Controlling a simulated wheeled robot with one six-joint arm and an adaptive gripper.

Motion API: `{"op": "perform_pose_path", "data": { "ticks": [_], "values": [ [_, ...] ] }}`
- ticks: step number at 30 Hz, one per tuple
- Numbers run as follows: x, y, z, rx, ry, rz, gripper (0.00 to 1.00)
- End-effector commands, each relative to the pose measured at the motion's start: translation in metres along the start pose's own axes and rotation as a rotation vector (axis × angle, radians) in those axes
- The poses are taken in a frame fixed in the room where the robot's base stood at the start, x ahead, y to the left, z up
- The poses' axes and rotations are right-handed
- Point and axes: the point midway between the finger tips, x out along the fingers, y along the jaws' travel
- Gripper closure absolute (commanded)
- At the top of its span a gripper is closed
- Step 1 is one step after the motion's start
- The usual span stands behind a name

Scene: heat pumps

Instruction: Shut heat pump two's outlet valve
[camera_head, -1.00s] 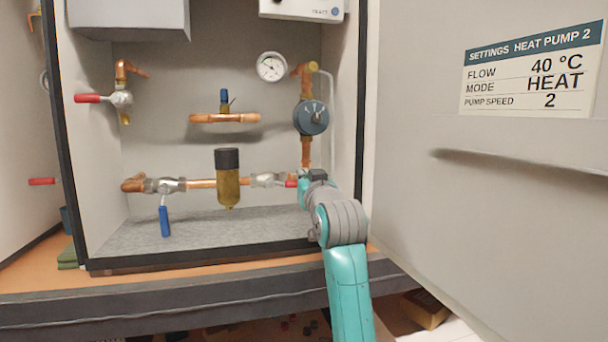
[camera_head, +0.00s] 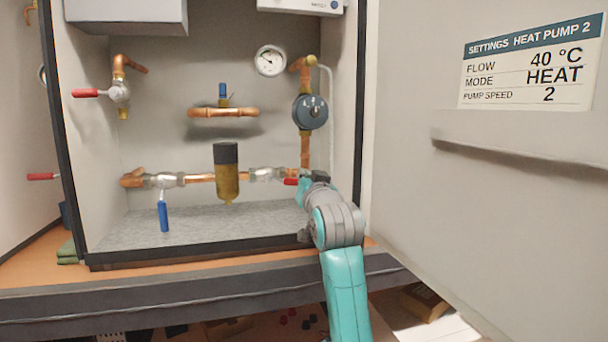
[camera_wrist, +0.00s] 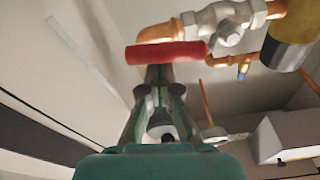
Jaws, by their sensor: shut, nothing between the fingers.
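The lower pipe in the open cabinet has a silver valve (camera_head: 265,174) with a red handle (camera_head: 291,181), right of the brass filter with a black cap (camera_head: 227,173). In the wrist view the red handle (camera_wrist: 166,52) lies roughly along the pipe, beside the valve body (camera_wrist: 222,24). My gripper (camera_head: 318,177) is at this handle, at the right end of the pipe. In the wrist view my gripper (camera_wrist: 160,75) is shut and empty, its tips right at the handle; I cannot tell if they touch. A blue-handled valve (camera_head: 163,216) hangs crosswise on the pipe's left end.
Another red-handled valve (camera_head: 86,93) is on the left wall. A blue pump (camera_head: 310,111), a gauge (camera_head: 270,61) and a copper pipe (camera_head: 222,112) are at the back. The open door with the heat pump 2 label (camera_head: 532,62) stands right of my arm. The cabinet floor (camera_head: 215,220) is clear.

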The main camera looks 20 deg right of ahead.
Motion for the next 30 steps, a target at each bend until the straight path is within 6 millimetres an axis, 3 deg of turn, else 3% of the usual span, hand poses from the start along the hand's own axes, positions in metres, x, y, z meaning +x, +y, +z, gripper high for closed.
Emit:
{"op": "perform_pose_path", "data": {
  "ticks": [14,30],
  "values": [
    [-0.004,0.002,0.037,0.433,-0.008,0.062,1.00],
    [-0.009,-0.015,0.072,0.939,-0.007,0.134,1.00]
  ]
}}
